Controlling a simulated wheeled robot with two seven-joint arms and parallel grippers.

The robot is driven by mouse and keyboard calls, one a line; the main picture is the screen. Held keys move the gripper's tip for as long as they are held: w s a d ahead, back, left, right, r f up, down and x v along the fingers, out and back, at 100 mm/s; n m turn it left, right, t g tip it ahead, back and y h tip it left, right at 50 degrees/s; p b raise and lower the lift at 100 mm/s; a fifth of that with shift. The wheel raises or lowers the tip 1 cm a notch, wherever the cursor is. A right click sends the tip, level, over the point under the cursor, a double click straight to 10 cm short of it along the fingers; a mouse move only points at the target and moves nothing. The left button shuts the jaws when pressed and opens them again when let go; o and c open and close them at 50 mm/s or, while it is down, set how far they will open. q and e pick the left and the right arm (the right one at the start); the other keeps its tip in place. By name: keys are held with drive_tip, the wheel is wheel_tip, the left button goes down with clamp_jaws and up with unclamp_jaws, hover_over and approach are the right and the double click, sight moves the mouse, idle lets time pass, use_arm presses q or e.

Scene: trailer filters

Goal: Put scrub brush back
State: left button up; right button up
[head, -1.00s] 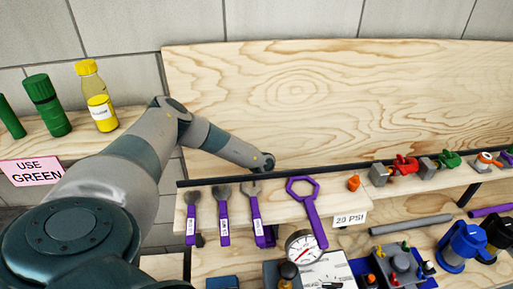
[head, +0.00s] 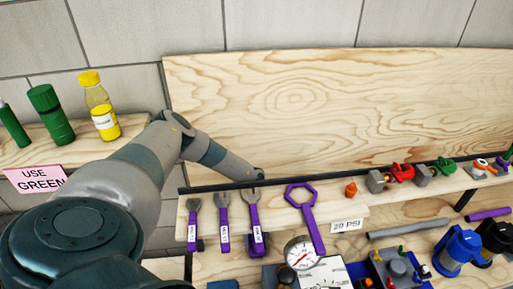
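I cannot make out a scrub brush in the head view. My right gripper is out of the picture.
Purple-handled wrenches (head: 224,222) and a purple ring wrench (head: 307,215) lie on the shelf. A gauge (head: 300,252) and blue filter housing (head: 456,250) stand below. Green bottles (head: 50,115) and a yellow-capped bottle (head: 101,107) stand left, above a "USE GREEN" sign (head: 36,180).

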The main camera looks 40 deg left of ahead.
use_arm(q)
drive_tip(key=shift+f, duration=0.1)
drive_tip(key=o, duration=1)
drive_tip(key=shift+w+a, duration=0.1)
drive_tip(key=shift+b+v, duration=3.2)
drive_tip(key=shift+v, duration=2.65)
drive_tip(key=shift+a, duration=0.1)
